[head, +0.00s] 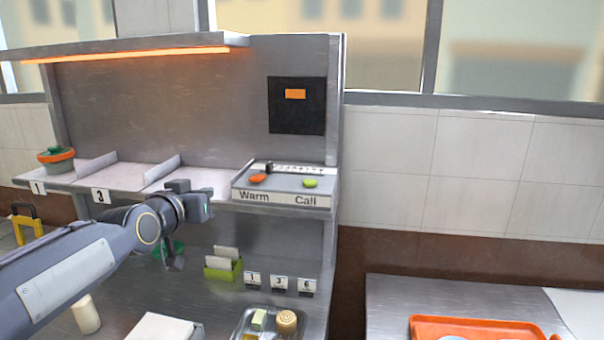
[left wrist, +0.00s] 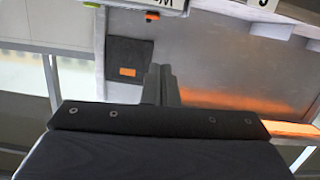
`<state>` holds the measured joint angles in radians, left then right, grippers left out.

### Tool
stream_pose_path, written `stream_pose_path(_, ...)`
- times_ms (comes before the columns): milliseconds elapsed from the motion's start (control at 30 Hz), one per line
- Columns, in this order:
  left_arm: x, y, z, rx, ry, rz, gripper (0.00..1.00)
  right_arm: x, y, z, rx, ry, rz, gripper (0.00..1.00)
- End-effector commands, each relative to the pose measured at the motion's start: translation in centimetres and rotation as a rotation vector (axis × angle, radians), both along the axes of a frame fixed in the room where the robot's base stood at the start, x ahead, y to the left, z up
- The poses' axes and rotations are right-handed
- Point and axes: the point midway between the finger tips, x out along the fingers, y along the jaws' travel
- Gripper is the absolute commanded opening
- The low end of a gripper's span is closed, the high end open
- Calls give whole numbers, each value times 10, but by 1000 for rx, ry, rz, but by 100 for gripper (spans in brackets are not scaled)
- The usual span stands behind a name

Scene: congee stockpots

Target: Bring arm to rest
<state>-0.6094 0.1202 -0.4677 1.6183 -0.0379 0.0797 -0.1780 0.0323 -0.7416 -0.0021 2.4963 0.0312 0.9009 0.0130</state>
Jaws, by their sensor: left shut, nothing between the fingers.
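My left arm reaches in from the left in the head view. Its gripper (head: 208,207) is shut and empty, in front of the shelf edge and just left of the control box (head: 285,186) labelled Warm and Call. In the left wrist view the two fingers (left wrist: 161,84) are together with nothing between them. The control box has an orange button (head: 258,179) and a green button (head: 310,183). My right gripper is in neither view.
Below are a green card holder (head: 223,268), number cards (head: 279,283), a tray (head: 240,330) and a white cylinder (head: 86,314). An orange tray (head: 478,322) lies at right.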

Motion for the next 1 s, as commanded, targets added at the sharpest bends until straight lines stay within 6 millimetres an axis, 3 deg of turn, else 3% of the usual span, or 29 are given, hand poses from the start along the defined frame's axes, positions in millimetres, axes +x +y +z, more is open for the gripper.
stream_pose_path(167, -29, 19, -25, -52, 100, 1, 0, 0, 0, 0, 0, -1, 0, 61)
stream_pose_path(367, -85, 36, -67, -128, 263, -11, 0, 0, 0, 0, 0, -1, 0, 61)
stream_pose_path(467, -128, 41, -94, -169, 369, -20, 0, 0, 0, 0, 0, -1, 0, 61)
stream_pose_path(567, -187, 40, -129, -206, 502, -29, 0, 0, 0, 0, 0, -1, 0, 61)
stream_pose_path(700, -271, 28, -181, -228, 691, -27, 0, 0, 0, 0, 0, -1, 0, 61)
stream_pose_path(800, -316, 19, -210, -231, 797, -13, 0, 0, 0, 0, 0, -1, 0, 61)
stream_pose_path(900, -345, 12, -232, -228, 871, 1, 0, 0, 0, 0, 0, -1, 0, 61)
stream_pose_path(1000, -360, 8, -242, -226, 911, 10, 0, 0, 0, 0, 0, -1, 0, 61)
